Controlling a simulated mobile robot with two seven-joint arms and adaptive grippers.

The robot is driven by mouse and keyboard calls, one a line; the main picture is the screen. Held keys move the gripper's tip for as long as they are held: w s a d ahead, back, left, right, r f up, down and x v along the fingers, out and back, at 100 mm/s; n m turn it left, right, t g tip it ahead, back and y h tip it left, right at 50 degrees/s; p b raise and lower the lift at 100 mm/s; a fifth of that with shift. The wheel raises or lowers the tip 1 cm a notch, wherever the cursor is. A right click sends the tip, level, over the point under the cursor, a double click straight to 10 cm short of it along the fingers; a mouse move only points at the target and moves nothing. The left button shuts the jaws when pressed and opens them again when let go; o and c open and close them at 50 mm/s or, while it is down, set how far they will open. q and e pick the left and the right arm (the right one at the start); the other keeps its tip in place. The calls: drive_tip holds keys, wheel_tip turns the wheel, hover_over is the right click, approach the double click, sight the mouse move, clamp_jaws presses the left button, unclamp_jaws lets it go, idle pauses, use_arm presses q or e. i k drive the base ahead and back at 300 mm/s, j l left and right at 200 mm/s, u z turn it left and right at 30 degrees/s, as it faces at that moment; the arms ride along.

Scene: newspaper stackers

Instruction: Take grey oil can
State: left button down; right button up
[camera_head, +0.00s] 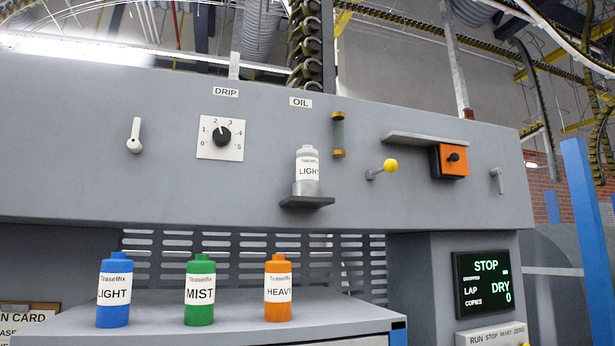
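Neither of my grippers is in the head view.
Blue (115,290), green (200,291) and orange (278,289) cans stand on a grey ledge (235,323) below. The panel carries a dial (221,137), a yellow-knobbed lever (389,166) and an orange switch box (452,161). A display (483,283) reads "STOP". The space around the grey can is clear.

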sight(306, 158)
drive_tip(key=l, duration=0.65)
drive_tip(key=k+l, duration=0.1)
drive_tip(key=l, duration=0.8)
drive_tip(key=k+l, duration=0.25)
drive_tip(key=k+l+z, duration=0.1)
drive_tip(key=k+l, duration=0.2)
drive_tip(key=l, duration=0.2)
